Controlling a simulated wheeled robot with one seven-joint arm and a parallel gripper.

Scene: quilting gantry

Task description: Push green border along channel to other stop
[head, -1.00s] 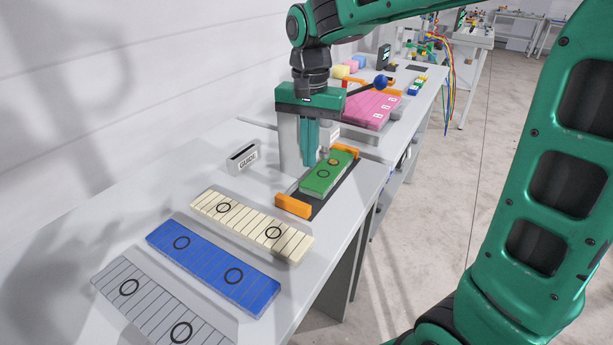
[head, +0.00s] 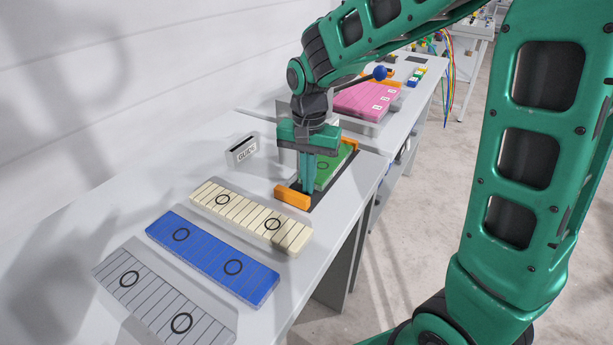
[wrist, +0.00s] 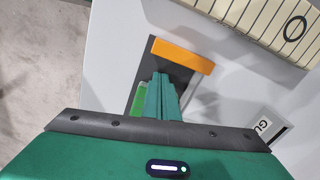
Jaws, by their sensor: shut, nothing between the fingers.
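The green border (head: 334,170) lies in a dark channel (head: 322,200) on the grey bench. My gripper (head: 307,190) is shut and empty, pointing down at the near end of the border, on the side of the near stop. In the wrist view the fingertips (wrist: 160,80) are over the channel, just short of the orange stop (wrist: 183,55), with the green border (wrist: 139,98) beside and behind them. I cannot tell whether they touch the border.
Cream (head: 250,217), blue (head: 212,258) and grey (head: 165,300) slatted strips lie nearer on the bench. A small grey holder marked GUIDE (head: 242,150) stands left of the channel. Pink blocks (head: 367,101) and a blue-knobbed lever (head: 379,73) are beyond it.

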